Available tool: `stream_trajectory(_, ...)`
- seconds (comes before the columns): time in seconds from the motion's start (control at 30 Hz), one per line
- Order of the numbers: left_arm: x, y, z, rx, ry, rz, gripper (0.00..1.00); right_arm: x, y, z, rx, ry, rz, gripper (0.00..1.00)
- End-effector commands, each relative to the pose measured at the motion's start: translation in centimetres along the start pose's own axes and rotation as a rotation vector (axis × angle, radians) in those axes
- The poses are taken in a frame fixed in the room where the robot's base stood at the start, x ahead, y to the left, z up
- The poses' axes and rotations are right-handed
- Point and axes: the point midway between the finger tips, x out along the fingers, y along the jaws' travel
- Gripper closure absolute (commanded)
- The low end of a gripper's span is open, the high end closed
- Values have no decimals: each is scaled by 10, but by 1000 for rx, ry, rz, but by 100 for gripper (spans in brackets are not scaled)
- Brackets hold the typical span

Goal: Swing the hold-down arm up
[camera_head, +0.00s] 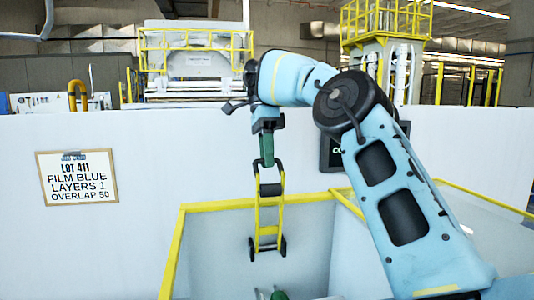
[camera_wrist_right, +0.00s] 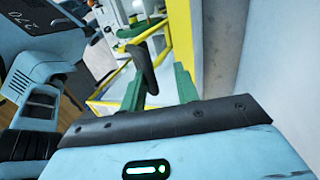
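The hold-down arm (camera_head: 257,215) is a yellow ladder-like frame with a black bar at its top and black ends at the bottom. It hangs down in the head view, over the pale enclosure. My right gripper (camera_head: 267,160) is at its top, pointing down. In the right wrist view, the green fingers (camera_wrist_right: 160,85) stand apart with a black bar (camera_wrist_right: 144,68) between them and a gap beside it. I cannot tell whether they touch it. A small green tip (camera_head: 279,294) at the bottom edge looks like part of my left gripper; its fingers are mostly cut off.
A yellow-edged, pale-walled enclosure (camera_head: 226,206) surrounds the hanging frame. Behind it runs a white wall (camera_head: 140,150) with a sign (camera_head: 78,178) reading "LOT 411, FILM BLUE, LAYERS 1, OVERLAP 50". A dark screen (camera_head: 331,154) is partly hidden behind my right arm. Yellow-railed machines stand farther back.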

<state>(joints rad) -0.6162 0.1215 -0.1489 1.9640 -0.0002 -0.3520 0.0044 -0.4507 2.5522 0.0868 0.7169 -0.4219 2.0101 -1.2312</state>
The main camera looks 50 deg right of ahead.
Motion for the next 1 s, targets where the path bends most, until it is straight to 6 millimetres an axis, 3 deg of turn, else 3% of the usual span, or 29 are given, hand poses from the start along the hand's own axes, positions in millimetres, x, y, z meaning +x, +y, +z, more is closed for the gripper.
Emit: stream_trajectory(1.0,0,-2,4,9,-8,1,100,-2,2,2,-2,-6,-10,68)
